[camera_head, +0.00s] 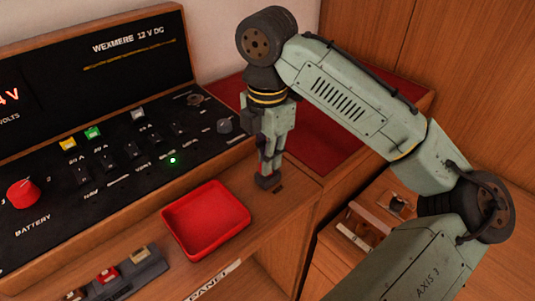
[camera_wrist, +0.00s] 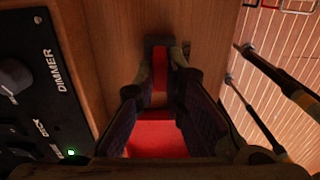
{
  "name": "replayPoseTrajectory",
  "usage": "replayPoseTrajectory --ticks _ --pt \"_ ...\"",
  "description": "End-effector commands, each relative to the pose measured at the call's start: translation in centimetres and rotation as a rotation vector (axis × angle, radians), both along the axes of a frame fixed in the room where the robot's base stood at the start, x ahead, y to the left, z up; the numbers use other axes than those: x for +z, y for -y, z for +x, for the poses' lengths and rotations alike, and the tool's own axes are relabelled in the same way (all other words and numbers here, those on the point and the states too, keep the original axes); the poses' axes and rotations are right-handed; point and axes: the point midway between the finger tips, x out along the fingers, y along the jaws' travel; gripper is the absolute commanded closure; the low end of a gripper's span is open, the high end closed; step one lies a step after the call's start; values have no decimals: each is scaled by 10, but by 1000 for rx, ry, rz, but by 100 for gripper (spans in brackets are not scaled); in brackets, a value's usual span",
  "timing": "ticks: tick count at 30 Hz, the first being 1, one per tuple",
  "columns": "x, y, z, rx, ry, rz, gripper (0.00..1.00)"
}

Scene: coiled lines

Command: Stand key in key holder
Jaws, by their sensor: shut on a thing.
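My gripper (camera_head: 267,172) points straight down over the wooden ledge, right of the red tray. It is shut on a small red piece, which I take for the key (camera_head: 263,166); the fingers hide most of it. In the wrist view a red strip of the key (camera_wrist: 159,88) shows between the fingertips of my gripper (camera_wrist: 160,78). A small dark block (camera_wrist: 157,44) sits at the fingertips, perhaps the key holder; I cannot tell whether the key is seated in it.
A red tray (camera_head: 206,219) lies left of my gripper. The black switch panel (camera_head: 120,160) with a green light stands behind. A dark fuse strip (camera_head: 122,277) is at front left. The ledge drops off at the right, toward lower wooden compartments (camera_head: 362,222).

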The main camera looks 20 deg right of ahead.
Motion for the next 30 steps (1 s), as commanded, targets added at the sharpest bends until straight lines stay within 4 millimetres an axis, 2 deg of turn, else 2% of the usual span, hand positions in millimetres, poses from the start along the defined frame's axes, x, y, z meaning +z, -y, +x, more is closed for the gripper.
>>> replayPoseTrajectory --ticks 5,6,16,26,30 --pt "-3 0 0 0 0 0 100" --pt "-3 0 0 0 0 0 88" --pt "-3 0 0 0 0 0 66" --pt "-1 0 0 0 0 -1 66" --pt "15 1 0 -1 2 -3 66"
